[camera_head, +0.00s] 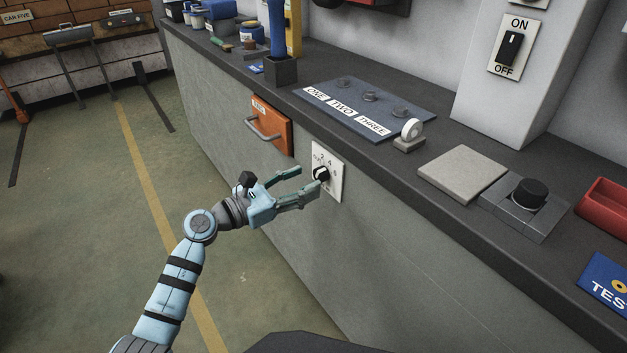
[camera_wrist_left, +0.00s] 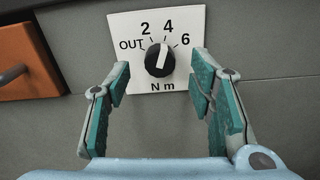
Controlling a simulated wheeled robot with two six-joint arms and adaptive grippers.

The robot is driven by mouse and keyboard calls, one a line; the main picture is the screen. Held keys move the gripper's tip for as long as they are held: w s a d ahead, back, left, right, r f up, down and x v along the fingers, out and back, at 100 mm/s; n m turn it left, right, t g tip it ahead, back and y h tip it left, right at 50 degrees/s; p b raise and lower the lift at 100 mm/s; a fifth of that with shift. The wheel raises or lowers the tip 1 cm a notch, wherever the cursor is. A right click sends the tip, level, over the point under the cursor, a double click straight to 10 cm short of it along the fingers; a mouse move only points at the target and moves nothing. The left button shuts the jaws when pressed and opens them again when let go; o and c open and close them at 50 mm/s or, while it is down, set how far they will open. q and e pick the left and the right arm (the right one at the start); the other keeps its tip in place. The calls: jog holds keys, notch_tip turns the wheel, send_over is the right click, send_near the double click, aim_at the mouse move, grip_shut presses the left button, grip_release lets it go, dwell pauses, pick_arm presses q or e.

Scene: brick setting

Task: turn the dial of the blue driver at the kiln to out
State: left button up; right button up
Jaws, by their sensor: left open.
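The dial (camera_head: 321,173) is a black knob on a white plate on the front of the grey counter. In the left wrist view the dial (camera_wrist_left: 159,61) has a white mark pointing up and slightly right, near 4. Its plate (camera_wrist_left: 120,27) reads OUT, 2, 4, 6 and N m. My left gripper (camera_head: 307,180) is open in front of the plate. In the left wrist view its fingers (camera_wrist_left: 160,72) stand on either side of the knob, apart from it. A blue upright shaft (camera_head: 277,28), perhaps the driver, stands in a dark square holder (camera_head: 281,72). My right gripper is not in view.
An orange drawer (camera_head: 270,122) with a grey handle is left of the dial plate. On the counter are a ONE TWO THREE panel (camera_head: 408,112), a pale square plate (camera_head: 462,172) and a black knob (camera_head: 530,193) on a grey base. The floor left of the counter is open.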

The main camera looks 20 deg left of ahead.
aim_at(317, 175)
pick_arm(q)
jog(key=x, duration=0.3)
jog(key=shift+w+d+b, duration=0.2)
jog(key=shift+w+b, duration=0.05)
jog(key=shift+b, duration=0.05)
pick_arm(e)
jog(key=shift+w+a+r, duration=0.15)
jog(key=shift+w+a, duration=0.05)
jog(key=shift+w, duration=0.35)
pick_arm(q)
jog(key=c, duration=1.2)
